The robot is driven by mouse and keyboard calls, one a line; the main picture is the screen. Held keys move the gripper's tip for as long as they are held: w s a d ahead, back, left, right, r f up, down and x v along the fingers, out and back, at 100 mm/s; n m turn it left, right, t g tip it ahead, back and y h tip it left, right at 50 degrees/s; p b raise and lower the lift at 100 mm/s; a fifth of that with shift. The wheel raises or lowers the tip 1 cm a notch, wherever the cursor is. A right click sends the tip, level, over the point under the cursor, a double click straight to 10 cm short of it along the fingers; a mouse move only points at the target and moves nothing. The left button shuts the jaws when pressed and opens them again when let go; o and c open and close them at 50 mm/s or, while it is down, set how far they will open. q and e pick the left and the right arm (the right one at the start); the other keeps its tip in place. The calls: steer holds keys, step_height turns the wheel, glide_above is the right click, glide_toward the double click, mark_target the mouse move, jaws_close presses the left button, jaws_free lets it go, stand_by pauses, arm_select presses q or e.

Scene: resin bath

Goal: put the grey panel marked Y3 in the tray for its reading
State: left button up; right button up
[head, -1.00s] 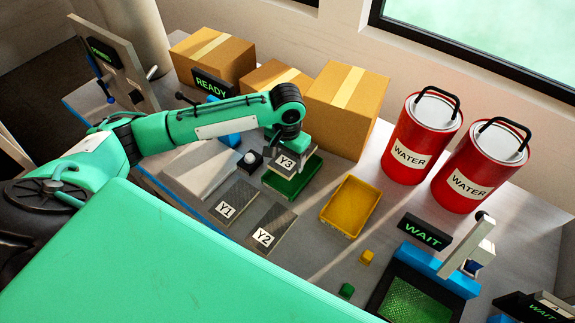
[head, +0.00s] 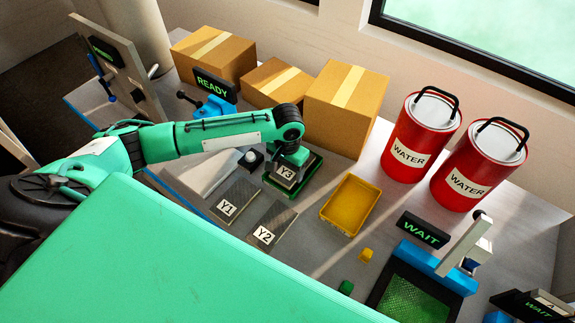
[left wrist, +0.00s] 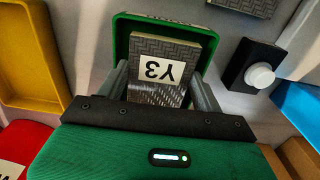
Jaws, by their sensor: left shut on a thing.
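The grey panel marked Y3 (head: 286,171) is in my left gripper (head: 290,157), label up. It is at the green tray (head: 280,192), within its outline; I cannot tell whether it touches the floor. In the left wrist view the fingers of my left gripper (left wrist: 160,84) are shut on both sides of the Y3 panel (left wrist: 162,58), with the green tray rim (left wrist: 123,42) around it. The yellow tray (head: 325,222) stands empty to the right. My right gripper is not in view.
Panels Y1 (head: 234,196) and Y2 (head: 272,222) lie in front of the green tray. A black box with a white knob (head: 251,158) is close on its left. A READY sign (head: 212,84) and cardboard boxes (head: 345,105) stand behind; red WATER cans (head: 408,155) stand right.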

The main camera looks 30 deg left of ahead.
mark_target(288, 172)
arm_select(q)
steer(key=shift+f, duration=0.2)
steer(key=o, duration=1.1)
steer(key=shift+r, duration=0.1)
steer(key=shift+w+r, duration=0.15)
steer(key=shift+r, duration=0.1)
step_height(288, 172, up, 13)
steer(key=b, duration=0.2)
steer(key=shift+f+b, duration=0.2)
steer(key=shift+b, duration=0.15)
